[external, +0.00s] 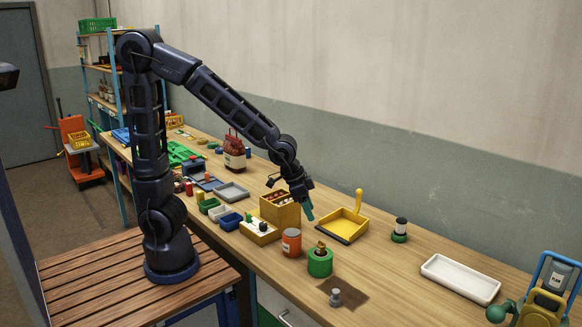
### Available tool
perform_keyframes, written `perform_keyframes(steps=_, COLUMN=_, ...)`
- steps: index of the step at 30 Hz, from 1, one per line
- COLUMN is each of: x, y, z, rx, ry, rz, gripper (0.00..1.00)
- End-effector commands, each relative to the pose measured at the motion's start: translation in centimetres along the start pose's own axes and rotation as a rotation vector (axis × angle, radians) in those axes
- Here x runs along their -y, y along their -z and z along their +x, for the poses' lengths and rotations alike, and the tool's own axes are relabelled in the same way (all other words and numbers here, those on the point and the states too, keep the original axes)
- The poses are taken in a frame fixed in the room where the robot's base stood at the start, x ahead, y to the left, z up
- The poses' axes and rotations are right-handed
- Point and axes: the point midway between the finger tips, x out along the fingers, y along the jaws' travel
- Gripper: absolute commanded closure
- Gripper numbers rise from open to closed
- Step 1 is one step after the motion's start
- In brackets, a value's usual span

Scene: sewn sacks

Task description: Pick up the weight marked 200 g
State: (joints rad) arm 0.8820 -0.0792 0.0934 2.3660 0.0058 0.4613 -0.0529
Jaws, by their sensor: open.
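A small grey metal piece with a knob on top (336,297), shaped like a weight, stands upright near the front edge of the bench, at the edge of a dark brown patch (352,292). Any marking on it is too small to read, so I cannot tell whether it says 200 g. My gripper (308,213) is open, with teal fingertips, and hangs above the bench between the wooden box and the yellow dustpan. It is well behind the grey piece and apart from it. I see nothing held in it.
A green pot (320,265) and an orange-red can (291,243) stand between my gripper and the grey piece. A wooden box (281,213) is left of the gripper, a yellow dustpan (344,225) right. A white tray (460,279) lies further right.

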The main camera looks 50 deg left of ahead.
Motion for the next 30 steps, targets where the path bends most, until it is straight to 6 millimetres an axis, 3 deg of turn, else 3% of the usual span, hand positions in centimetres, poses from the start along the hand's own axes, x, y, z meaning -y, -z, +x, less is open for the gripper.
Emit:
perform_keyframes(steps=1, x=-1.9, y=0.3, z=1.3, rx=0.007, ry=-0.011, rz=0.034, gripper=0.44)
perform_keyframes(steps=9, x=-10.9, y=0.9, z=7.0, rx=0.007, ry=-0.06, rz=0.182, gripper=0.44)
perform_keyframes(steps=15, x=-15.7, y=0.3, z=9.7, rx=0.006, ry=-0.084, rz=0.258, gripper=0.44)
perform_keyframes(steps=20, x=-17.2, y=0.1, z=10.6, rx=0.004, ry=-0.091, rz=0.28, gripper=0.44)
perform_keyframes(steps=30, x=-17.5, y=0.0, z=14.2, rx=0.006, ry=-0.09, rz=0.28, gripper=0.44)
